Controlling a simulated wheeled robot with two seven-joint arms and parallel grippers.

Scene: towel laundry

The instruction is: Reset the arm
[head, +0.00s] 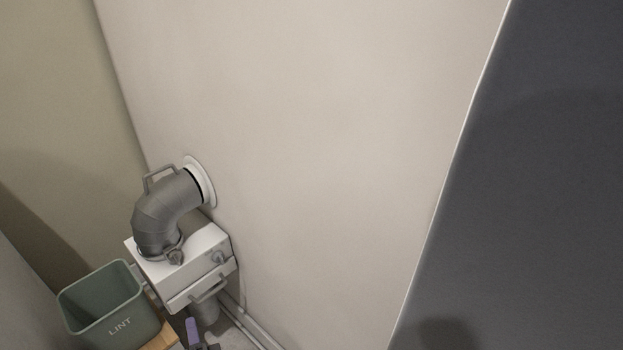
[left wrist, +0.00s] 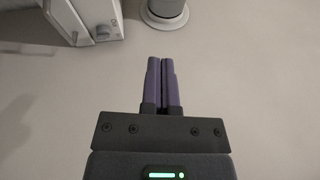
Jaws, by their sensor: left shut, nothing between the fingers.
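My left gripper (head: 192,332) shows at the bottom edge of the head view, only its purple finger and a bit of dark body in sight. In the left wrist view its two purple fingers (left wrist: 161,68) lie together, shut with nothing between them. The fingers point toward a pale surface and are apart from the fittings there. My right gripper is in neither view.
A white box (head: 187,262) with a handle and a grey elbow duct (head: 162,213) stands at the pale wall (head: 300,130). A green LINT bin (head: 117,318) is left of my gripper. A dark panel (head: 530,180) fills the right side.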

